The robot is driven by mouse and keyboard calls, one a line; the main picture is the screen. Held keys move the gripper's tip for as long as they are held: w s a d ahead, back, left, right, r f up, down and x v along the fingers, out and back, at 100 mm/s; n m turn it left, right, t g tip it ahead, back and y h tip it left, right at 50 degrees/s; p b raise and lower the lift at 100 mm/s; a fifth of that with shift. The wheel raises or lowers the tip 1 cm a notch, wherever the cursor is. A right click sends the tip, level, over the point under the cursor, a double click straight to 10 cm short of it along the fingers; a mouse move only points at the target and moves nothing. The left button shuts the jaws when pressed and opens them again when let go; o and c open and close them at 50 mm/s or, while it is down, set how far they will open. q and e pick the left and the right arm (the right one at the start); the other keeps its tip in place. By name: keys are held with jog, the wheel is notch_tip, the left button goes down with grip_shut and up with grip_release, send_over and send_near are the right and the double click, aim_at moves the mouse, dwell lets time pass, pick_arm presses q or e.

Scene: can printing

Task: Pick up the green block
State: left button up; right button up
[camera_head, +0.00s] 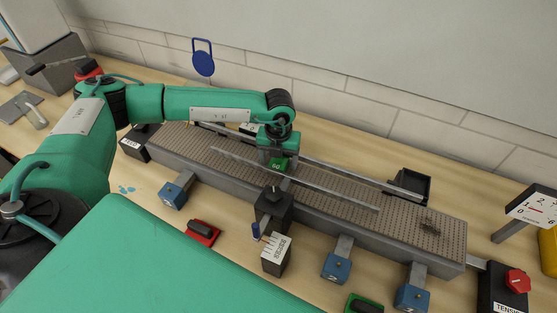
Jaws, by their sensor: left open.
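A small green block (277,164) with white marking shows under the end of my left arm, over the grey belt of the conveyor (340,205). My left gripper (278,155) points down from above and behind the block and is open. The fingers are small and dark here, and I cannot tell whether they touch the block or stand around it. The block's top and far side are partly hidden by the gripper. My right gripper is not in view.
A metal guide rail (325,187) runs along the belt near the block. A black unit (273,208) stands at the belt's near edge, with a white labelled box (276,253) in front. Blue sensor boxes (336,266) line the near side. A black bin (410,184) sits behind.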

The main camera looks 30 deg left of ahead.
pick_arm(q)
jog(key=c, duration=1.1)
